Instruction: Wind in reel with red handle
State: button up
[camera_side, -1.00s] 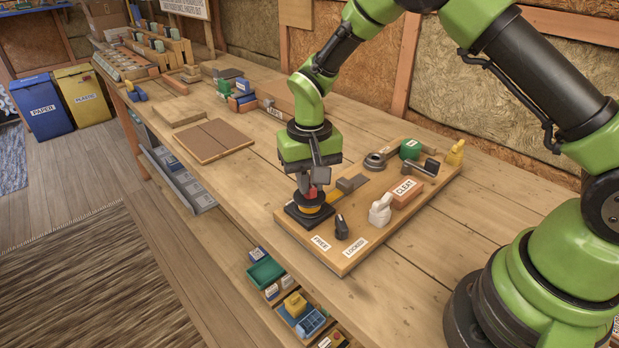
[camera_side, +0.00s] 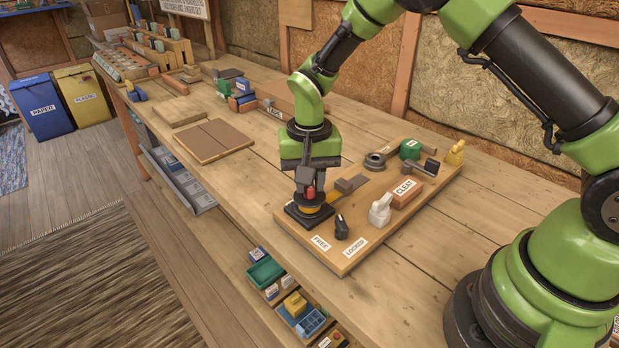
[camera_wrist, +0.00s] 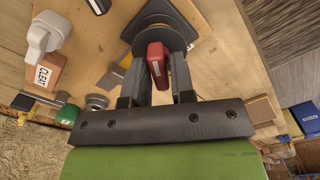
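The reel (camera_side: 311,208) is a dark, round piece with a yellow-orange band, standing on a dark square base near the left corner of the wooden board. Its red handle (camera_side: 310,191) sticks up from the top. My gripper (camera_side: 309,186) points down over the reel with a finger on each side of the handle.
On the board (camera_side: 292,235) stand a black knob (camera_side: 341,228) by the FREE and LOCKED labels, a white fitting (camera_side: 380,210), a CLEAT block (camera_side: 404,194), a green part (camera_side: 410,149) and a yellow piece (camera_side: 456,152). A brown panel (camera_side: 213,141) lies to the left.

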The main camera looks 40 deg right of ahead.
jog(key=shift+o, duration=1.1)
notch_tip(320, 180, up, 9)
jog(key=shift+r, duration=0.5)
jog(key=s+d+r+n+t+y, duration=0.1)
jog(key=s+d+r+t, duration=0.15)
jog(key=s+r, duration=0.75)
jog(key=s+r+n+t, duration=0.1)
jog(key=s+t, duration=0.1)
jog(key=s, duration=0.4)
jog(key=s+r+n+t+y, duration=0.1)
jog(key=s+r+t, duration=0.1)
jog(key=s, duration=0.3)
jog(key=shift+s+t, duration=0.35)
jog(key=shift+s, duration=0.05)
